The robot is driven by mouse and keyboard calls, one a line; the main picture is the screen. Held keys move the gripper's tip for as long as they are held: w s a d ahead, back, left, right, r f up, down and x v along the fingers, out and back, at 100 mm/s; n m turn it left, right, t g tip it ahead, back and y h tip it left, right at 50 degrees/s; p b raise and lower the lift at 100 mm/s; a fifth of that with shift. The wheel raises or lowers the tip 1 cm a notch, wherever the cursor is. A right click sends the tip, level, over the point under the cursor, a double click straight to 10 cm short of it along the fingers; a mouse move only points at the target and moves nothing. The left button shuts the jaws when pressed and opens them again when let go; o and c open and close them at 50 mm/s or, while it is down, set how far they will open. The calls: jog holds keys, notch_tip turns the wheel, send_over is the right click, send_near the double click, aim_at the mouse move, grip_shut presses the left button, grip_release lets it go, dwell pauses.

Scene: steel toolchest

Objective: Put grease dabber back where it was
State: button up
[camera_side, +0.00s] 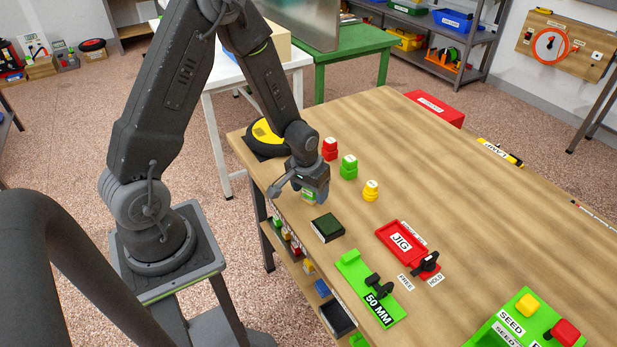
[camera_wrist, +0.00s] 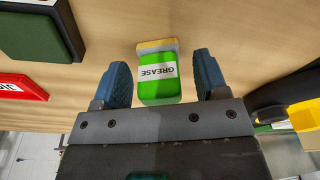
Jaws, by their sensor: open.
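The grease dabber (camera_wrist: 157,88) is a green block with a white GREASE label and a tan strip at its far end. In the wrist view it lies between the two blue fingers of my gripper (camera_wrist: 161,72). There are visible gaps on both sides, so the fingers do not appear to touch it. In the side view my gripper (camera_side: 311,194) is low over the table's near-left edge, and a bit of the green dabber (camera_side: 308,196) shows beside the fingers. The gripper is open. I cannot tell whether the dabber rests on the tabletop.
A dark green-topped block (camera_side: 327,228) is close by, in front of the gripper. The red JIG tray (camera_side: 391,231) and green 50 MM fixture (camera_side: 352,266) lie beyond. Red (camera_side: 329,150), green (camera_side: 348,168) and yellow (camera_side: 371,191) pieces stand behind. A yellow-black round object (camera_side: 265,133) is at the corner.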

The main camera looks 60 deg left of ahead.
notch_tip(320, 180, up, 12)
jog(key=s+f, duration=0.1)
jog(key=s, duration=0.1)
jog(key=s+d+r+m+t, duration=0.2)
jog(key=s+d+r, duration=0.3)
jog(key=r, duration=0.3)
jog(key=s+d+r+m+t, duration=0.2)
jog(key=s+d+r, duration=0.3)
jog(key=s+r, duration=0.3)
jog(key=shift+r+h, duration=0.3)
jog(key=shift+r, duration=0.4)
jog(key=shift+s, duration=0.1)
